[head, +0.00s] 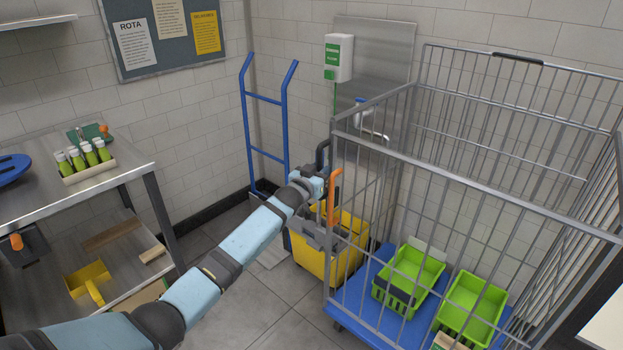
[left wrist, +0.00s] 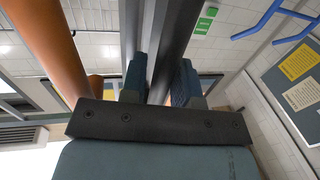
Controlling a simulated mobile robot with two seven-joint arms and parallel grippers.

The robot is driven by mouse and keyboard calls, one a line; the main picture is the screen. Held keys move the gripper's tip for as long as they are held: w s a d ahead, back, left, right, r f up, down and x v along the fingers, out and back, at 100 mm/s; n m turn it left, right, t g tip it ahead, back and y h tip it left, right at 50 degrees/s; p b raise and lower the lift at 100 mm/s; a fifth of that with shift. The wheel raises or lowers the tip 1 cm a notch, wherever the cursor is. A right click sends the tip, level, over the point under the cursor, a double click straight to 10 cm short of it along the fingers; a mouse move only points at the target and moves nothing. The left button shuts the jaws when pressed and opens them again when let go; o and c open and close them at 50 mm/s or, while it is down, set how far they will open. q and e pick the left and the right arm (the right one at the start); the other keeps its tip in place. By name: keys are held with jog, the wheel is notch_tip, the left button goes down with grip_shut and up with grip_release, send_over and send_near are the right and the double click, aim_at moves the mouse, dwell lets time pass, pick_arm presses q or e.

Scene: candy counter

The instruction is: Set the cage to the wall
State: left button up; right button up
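The cage (head: 480,185) is a grey wire roll cage with a blue base, standing at the right of the head view. My left gripper (head: 326,180) is at its near left corner post, beside an orange handle (head: 334,190). In the left wrist view the two fingers of my left gripper (left wrist: 160,82) lie on either side of a grey cage post (left wrist: 172,30) and look closed on it; the exact contact is hard to see. The tiled wall (head: 270,40) is behind the cage. My right gripper is in neither view.
Green crates (head: 410,272) sit on the cage base. A yellow mop bucket (head: 348,262) stands beside the cage's left side, partly hidden. A blue hand truck (head: 266,97) leans at the wall. A steel bench (head: 50,205) is at left. Bare floor (head: 235,305) lies between bench and cage.

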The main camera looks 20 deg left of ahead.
pick_arm(q)
jog(key=s+a+p, duration=0.1)
jog(key=s+a, duration=0.1)
jog(key=s, duration=1.1)
jog(key=shift+a+p, duration=0.3)
jog(key=shift+p, duration=0.1)
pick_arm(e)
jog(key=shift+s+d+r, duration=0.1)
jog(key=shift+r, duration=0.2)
